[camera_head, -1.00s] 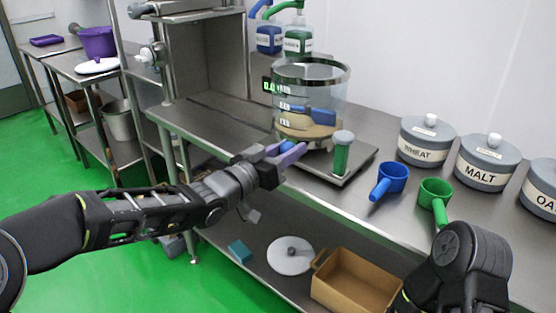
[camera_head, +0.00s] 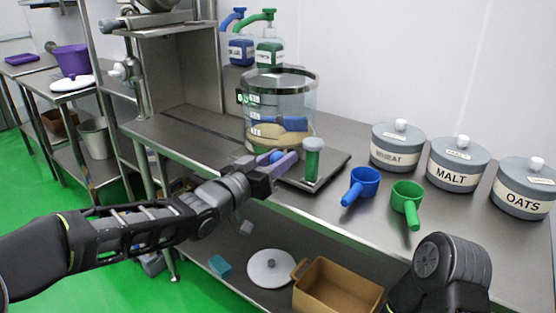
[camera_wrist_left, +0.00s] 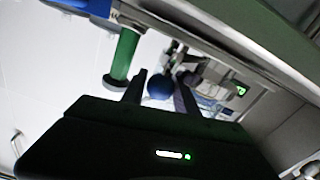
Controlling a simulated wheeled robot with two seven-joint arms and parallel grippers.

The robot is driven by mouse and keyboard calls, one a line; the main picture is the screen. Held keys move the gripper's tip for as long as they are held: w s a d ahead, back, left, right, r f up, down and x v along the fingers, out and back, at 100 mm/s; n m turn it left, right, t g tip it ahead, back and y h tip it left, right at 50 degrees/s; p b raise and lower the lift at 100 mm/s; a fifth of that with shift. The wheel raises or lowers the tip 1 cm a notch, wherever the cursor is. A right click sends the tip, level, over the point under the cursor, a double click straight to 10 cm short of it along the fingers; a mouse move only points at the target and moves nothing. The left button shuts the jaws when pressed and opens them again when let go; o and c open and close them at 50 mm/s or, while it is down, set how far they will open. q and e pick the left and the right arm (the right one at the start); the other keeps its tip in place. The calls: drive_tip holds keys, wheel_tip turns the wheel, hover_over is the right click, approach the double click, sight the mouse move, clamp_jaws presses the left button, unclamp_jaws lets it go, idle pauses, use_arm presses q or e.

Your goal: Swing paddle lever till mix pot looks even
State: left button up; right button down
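The mix pot (camera_head: 281,98) is a clear round vessel with a dark rim, standing on a steel platform. A tan layer (camera_head: 285,137) lies low in it, with a blue paddle piece (camera_head: 282,122) above; how even the mix is cannot be told. The lever's blue ball knob (camera_head: 277,156) sticks out at the pot's front. My left gripper (camera_head: 284,163) has its fingers on both sides of the knob. In the left wrist view the knob (camera_wrist_left: 160,86) fills the gap between the fingers. My right arm shows at the bottom right; its gripper is out of view.
A green grey-capped post (camera_head: 313,160) stands close to the right of my left gripper. A blue scoop (camera_head: 362,186) and a green scoop (camera_head: 407,200) lie right of it, before the malt canister (camera_head: 457,164). Pump bottles (camera_head: 270,54) stand behind the pot.

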sight(273, 162)
use_arm(q)
drive_tip(key=o, duration=0.4)
drive_tip(key=shift+c, duration=0.2)
drive_tip(key=p+v, duration=0.1)
drive_tip(key=v, duration=0.5)
drive_tip(key=shift+s+a, duration=0.25)
drive_tip(key=shift+a, duration=0.05)
drive_tip(key=shift+s+a, duration=0.3)
drive_tip(key=shift+s, duration=0.1)
